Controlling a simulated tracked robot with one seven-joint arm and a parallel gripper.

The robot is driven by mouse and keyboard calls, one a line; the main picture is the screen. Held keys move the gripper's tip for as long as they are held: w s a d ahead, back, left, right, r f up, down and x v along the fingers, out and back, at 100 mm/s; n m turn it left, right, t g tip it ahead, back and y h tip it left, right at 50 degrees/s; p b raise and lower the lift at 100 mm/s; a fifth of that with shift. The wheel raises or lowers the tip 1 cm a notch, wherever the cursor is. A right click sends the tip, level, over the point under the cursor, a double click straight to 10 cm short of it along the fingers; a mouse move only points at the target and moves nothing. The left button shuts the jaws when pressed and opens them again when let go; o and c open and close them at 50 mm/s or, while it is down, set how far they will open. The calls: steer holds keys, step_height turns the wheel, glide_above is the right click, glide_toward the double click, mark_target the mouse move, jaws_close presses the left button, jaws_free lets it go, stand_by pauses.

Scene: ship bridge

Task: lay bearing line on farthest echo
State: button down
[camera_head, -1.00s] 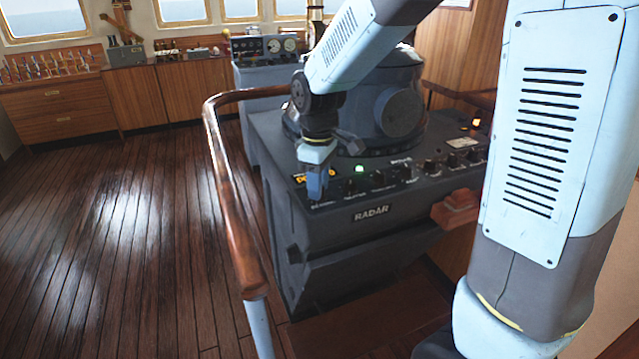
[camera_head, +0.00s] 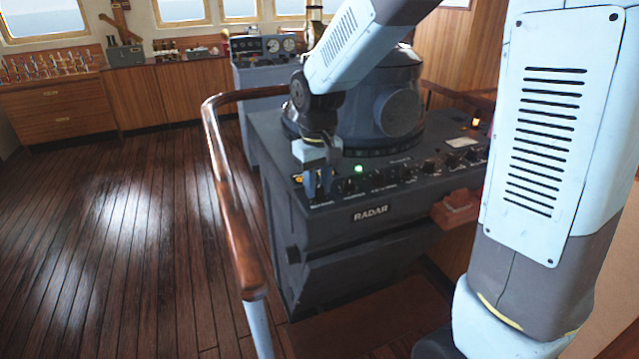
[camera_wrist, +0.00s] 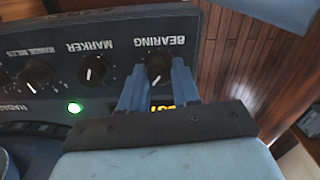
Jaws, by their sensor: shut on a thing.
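The radar console (camera_head: 345,232) stands in the middle of the head view, with a row of knobs along its front panel. My gripper (camera_head: 318,196) is at the left end of that row. In the wrist view my gripper (camera_wrist: 158,75) has its two blue fingers on either side of the black bearing knob (camera_wrist: 158,66), shut on it. The knob's white pointer mark shows between the fingers. An amber digital readout (camera_wrist: 162,102) lies partly hidden behind the fingers. The radar screen's face and its echoes are not visible in either view.
The marker knob (camera_wrist: 92,70) and range miles knob (camera_wrist: 35,74) sit beside the bearing knob. A green lamp (camera_head: 359,169) is lit on the panel. A wooden handrail (camera_head: 226,190) curves around the console's left side. The plank floor (camera_head: 110,240) at left is clear.

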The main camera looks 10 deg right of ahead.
mark_target(318, 187)
steer(key=shift+w+d+m, duration=0.1)
steer(key=shift+w+m, duration=0.05)
steer(key=shift+m, duration=0.15)
steer(key=c, duration=0.8)
jaws_free()
steer(key=shift+r, duration=0.1)
step_height(318, 187, up, 14)
steer(key=shift+f, duration=0.25)
steer(key=s+d+m+t, duration=0.1)
steer(key=s+d+t, duration=0.1)
steer(key=s+d, duration=0.3)
steer(key=s+d+m+t, duration=0.1)
steer(key=s+d, duration=0.5)
steer(key=s+d+m+t, duration=0.2)
steer(key=s+d, duration=0.3)
steer(key=s, duration=0.1)
steer(key=shift+s+d+r+t, duration=0.2)
steer(key=shift+s+r+t, duration=0.05)
steer(key=shift+r+t, duration=0.1)
